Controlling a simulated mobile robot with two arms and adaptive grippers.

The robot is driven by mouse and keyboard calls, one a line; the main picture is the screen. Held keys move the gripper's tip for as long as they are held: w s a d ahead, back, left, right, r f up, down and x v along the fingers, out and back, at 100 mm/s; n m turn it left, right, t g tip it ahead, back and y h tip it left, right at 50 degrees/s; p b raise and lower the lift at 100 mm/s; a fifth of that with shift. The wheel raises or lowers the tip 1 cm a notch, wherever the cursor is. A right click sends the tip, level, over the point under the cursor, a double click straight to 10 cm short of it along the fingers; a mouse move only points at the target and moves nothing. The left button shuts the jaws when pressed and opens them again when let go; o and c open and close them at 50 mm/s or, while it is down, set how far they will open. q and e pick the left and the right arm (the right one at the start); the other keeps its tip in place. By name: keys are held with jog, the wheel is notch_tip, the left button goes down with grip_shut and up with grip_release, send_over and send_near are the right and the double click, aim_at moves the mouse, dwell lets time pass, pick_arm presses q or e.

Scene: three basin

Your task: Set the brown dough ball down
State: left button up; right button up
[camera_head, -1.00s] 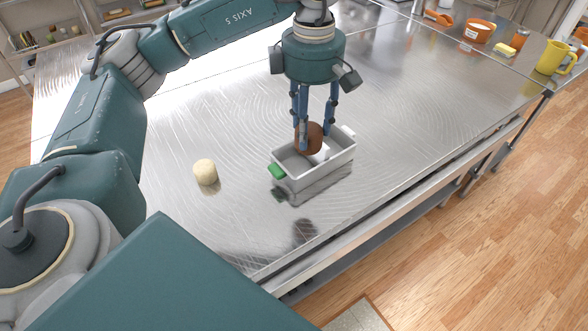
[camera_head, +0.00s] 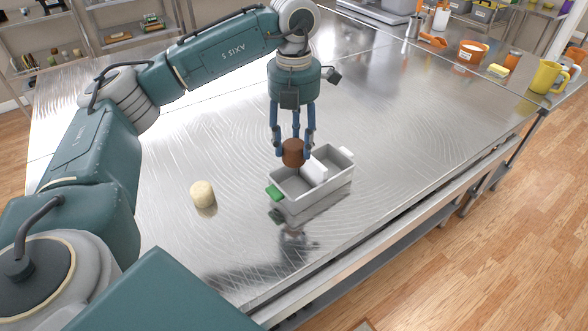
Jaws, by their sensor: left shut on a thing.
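The brown dough ball (camera_head: 293,153) is held between the fingers of my left gripper (camera_head: 293,150). It hangs over the left part of a grey basin (camera_head: 334,182), near its back rim. The basin has a green tab at its left end and a white tab at its right end. I cannot tell whether the ball touches the basin. My right gripper is not in view.
A pale dough ball (camera_head: 202,194) lies on the steel table (camera_head: 180,250) left of the basin. A yellow mug (camera_head: 547,77), an orange tub (camera_head: 472,53) and a yellow sponge (camera_head: 498,70) stand far right.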

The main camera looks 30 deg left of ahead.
aim_at(294, 157)
pick_arm(q)
notch_tip(294, 157, down, 5)
jog(key=shift+s+r+p, duration=0.1)
jog(key=shift+r+p, duration=0.05)
jog(key=shift+p, duration=0.25)
notch_tip(294, 157, down, 4)
jog(key=shift+p, duration=0.45)
jog(key=shift+d+f+b, duration=0.1)
jog(key=shift+f+b, duration=0.2)
jog(key=shift+f, duration=0.05)
jog(key=shift+s+d+f, duration=0.1)
jog(key=shift+s+f, duration=0.15)
jog(key=shift+f, duration=0.1)
jog(key=o, duration=1.1)
jog(key=shift+o, duration=0.6)
jog(key=shift+w+f+b, duration=0.1)
jog(key=shift+f+b, duration=0.1)
jog(key=shift+b, duration=0.1)
